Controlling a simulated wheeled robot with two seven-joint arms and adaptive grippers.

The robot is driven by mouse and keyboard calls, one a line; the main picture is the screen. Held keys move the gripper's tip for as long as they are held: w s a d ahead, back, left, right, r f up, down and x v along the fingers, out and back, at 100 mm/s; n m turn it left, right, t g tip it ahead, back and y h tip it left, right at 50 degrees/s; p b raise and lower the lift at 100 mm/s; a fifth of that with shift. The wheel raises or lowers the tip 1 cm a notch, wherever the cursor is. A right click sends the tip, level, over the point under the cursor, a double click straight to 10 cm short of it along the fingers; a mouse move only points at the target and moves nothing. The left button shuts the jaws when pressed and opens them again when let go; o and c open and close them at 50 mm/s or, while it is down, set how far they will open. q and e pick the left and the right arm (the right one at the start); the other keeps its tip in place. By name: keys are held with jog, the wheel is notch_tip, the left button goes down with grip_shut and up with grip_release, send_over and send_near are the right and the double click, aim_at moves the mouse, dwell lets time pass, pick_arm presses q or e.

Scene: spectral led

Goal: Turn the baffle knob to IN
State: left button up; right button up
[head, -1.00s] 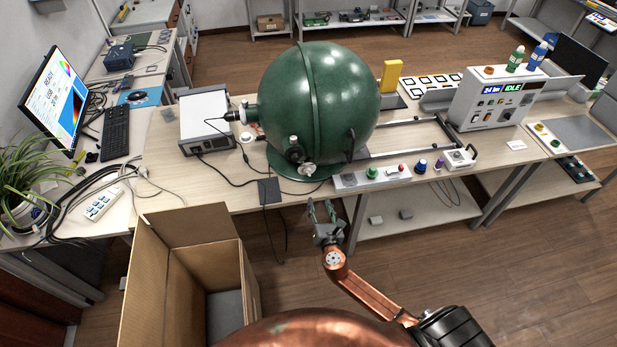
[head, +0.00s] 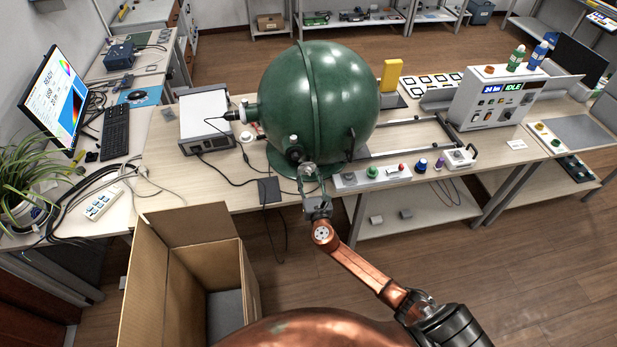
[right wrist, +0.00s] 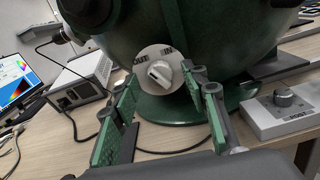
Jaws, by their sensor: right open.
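The baffle knob (right wrist: 160,73) is a pale bar handle on a round light plate, low on the front of the green sphere (head: 318,95). In the right wrist view the plate is marked OUT on the left and IN on the right. I cannot tell for sure which mark the bar points to. In the head view the knob is small and partly behind my right gripper (head: 312,184). My right gripper is open, its green-padded fingers on either side of the knob and nearer the camera. Contact is not visible. My left gripper is out of view.
A control strip (head: 345,181) with a grey dial stands right of the sphere on the table. A white instrument box (head: 207,118) with cables is to the left. An open cardboard box (head: 160,270) stands on the floor in front. The floor to the right is clear.

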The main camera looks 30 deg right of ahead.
jog(key=shift+c, duration=0.3)
grip_shut()
jog(key=shift+a, duration=0.1)
